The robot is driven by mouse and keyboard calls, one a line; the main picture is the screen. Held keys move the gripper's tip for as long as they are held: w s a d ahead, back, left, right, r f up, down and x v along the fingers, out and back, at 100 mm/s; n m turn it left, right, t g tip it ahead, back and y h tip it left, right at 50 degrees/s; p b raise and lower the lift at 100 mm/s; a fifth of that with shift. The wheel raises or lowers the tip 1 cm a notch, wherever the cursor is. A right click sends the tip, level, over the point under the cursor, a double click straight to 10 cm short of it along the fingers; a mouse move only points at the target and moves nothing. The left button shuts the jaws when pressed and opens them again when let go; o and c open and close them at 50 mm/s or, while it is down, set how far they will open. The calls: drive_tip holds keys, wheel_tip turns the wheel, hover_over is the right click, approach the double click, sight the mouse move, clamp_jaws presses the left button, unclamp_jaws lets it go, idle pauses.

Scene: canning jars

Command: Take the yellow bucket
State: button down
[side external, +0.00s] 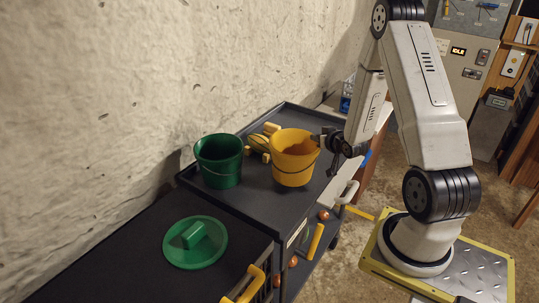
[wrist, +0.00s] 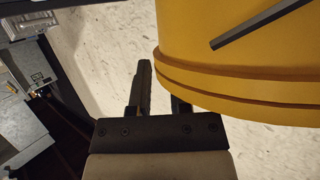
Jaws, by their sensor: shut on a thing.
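The yellow bucket (side external: 292,168) is upright at the right side of the dark cart top in the side view, with an orange-brown interior. I cannot tell whether its base touches the cart. My gripper (side external: 323,141) is at the right side of its rim, shut on the bucket. In the wrist view the bucket (wrist: 250,60) fills the upper right, with its ridged rim and a dark handle bar. One dark finger shows left of the rim; the other is mostly hidden behind the bucket.
A green bucket (side external: 220,163) stands close to the left. Yellow items (side external: 258,143) lie behind, between the buckets. A green lid (side external: 195,242) lies on the nearer dark surface. A rough pale wall (side external: 130,90) runs along the cart's far side.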

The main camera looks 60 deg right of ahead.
drive_tip(key=shift+r, duration=3.75)
